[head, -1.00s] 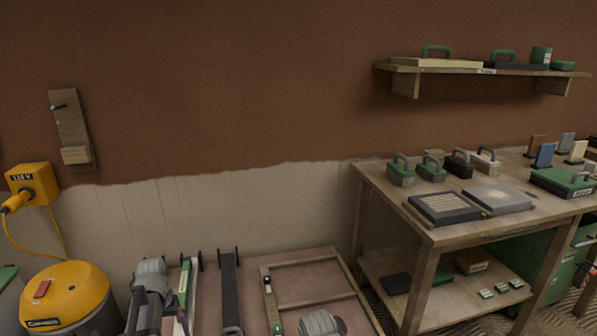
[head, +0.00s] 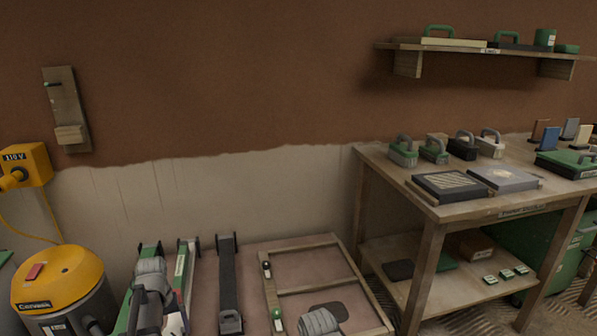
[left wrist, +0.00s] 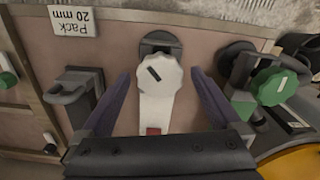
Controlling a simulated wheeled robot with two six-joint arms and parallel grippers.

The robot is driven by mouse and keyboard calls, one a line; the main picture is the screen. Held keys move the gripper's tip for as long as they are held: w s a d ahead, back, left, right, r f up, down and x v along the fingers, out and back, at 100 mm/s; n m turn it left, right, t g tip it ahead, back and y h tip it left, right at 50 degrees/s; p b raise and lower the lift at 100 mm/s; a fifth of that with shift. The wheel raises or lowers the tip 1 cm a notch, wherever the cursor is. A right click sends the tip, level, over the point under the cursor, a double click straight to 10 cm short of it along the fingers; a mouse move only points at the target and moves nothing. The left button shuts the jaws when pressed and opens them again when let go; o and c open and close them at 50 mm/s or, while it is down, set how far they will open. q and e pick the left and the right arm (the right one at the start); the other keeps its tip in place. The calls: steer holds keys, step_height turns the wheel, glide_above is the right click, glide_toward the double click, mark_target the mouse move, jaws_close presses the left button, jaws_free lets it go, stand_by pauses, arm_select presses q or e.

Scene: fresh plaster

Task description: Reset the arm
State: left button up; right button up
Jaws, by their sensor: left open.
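My left gripper (left wrist: 161,74) is open in the left wrist view, its two dark fingers spread on either side of a white knob (left wrist: 158,76) with a black mark. The knob sits on a white bar with a red patch, in front of a dark grey bracket. I see no contact between fingers and knob. Grey ribbed parts of my arms show at the bottom, but my right gripper's fingers are not visible.
In the left wrist view, a grey clamp (left wrist: 75,92) stands left and a green knob (left wrist: 275,86) right. In the head view, a yellow vacuum (head: 62,280) stands left, a wooden bench (head: 440,212) with tools right, and a shelf (head: 480,50) above. A wooden frame (head: 310,288) lies on the board.

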arm_select(q)
steer(key=n, duration=1.1)
stand_by(0.5)
